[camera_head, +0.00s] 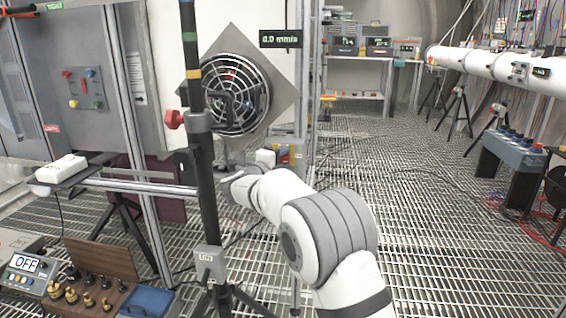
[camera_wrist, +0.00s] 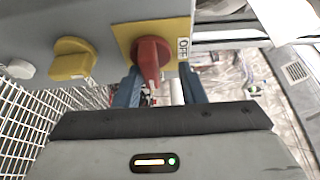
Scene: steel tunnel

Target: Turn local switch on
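In the wrist view, a red rotary switch knob (camera_wrist: 149,60) sits on a yellow square plate (camera_wrist: 124,32) on a grey box. A white label reading OFF (camera_wrist: 183,49) is at the plate's right edge. The knob's handle points down in the picture. My gripper (camera_wrist: 160,90) is open, with one blue-grey finger on each side of the knob. A gap shows between the knob and the right finger; contact on the left is unclear. In the head view, my arm reaches left towards the black pole; I cannot make out my fingertips there.
A yellow knob (camera_wrist: 73,58) and a white knob (camera_wrist: 20,69) sit left of the switch on the same box. In the head view, a black pole (camera_head: 207,170) stands close to my arm. A round fan grille (camera_head: 236,95) is behind it.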

